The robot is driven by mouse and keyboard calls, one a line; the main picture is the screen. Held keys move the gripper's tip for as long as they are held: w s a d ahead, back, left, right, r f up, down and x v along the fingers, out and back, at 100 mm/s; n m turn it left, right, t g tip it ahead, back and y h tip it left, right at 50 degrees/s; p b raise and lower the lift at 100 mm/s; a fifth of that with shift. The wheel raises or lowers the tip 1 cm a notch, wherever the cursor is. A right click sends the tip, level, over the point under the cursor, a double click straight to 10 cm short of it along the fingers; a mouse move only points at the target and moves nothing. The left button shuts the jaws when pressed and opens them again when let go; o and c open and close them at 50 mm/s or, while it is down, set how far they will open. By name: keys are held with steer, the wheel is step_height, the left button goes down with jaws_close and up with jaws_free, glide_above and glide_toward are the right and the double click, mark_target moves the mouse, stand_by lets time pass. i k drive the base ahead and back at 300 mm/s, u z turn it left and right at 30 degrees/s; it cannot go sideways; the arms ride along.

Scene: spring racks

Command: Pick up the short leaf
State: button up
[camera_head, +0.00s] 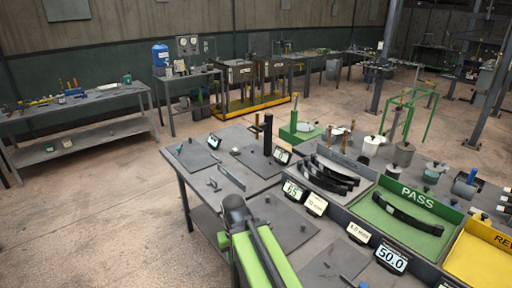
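Several black curved leaves (328,177) lie side by side in a dark tray at the right of the near table. Another black curved leaf (407,213) lies alone in the green tray marked PASS (417,197). I cannot tell which leaf is the short one. My green and dark arm links reach up from the bottom centre, left of the trays. I cannot make out my gripper's fingers in this view.
The grey table (228,170) holds small plates, a black upright post (268,134) and small displays, one reading 50.0 (391,258). A yellow tray (480,258) stands at the right. Pots and cylinders stand behind the trays. Open floor (90,215) lies to the left.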

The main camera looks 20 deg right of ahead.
mark_target(341, 190)
steer(key=u, duration=0.45)
steer(key=i, duration=1.5)
steer(key=z, duration=0.4)
